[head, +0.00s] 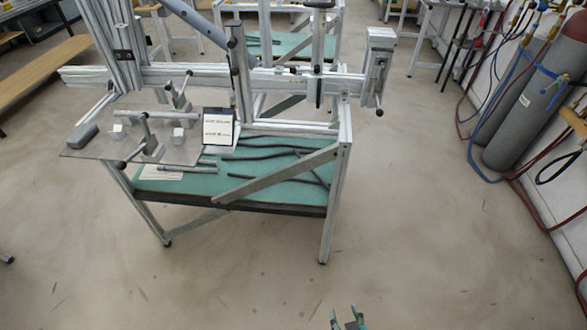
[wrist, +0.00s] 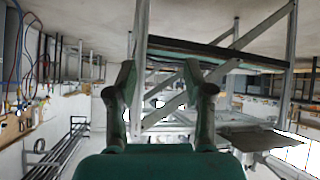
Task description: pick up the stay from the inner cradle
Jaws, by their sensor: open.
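A metal plate (head: 85,143) juts from the left of the jig frame and carries small stands with bars. A light bar (head: 172,115) lies across the nearer stands, and another short bar (head: 186,82) sits farther back. I cannot tell for sure which is the stay or which stand is the inner cradle. My gripper (head: 349,322) shows at the bottom edge of the head view, low over the floor and well away from the plate. In the wrist view my gripper (wrist: 163,80) is open with nothing between its fingers. The plate (wrist: 262,140) shows there at lower right, apparently upside down.
A grey block (head: 83,136) and a black-and-white sign (head: 218,129) are on the plate. The jig's green shelf (head: 270,193) holds several dark rods. Gas cylinders (head: 524,117) and hoses stand at right. The floor (head: 220,285) in front is clear.

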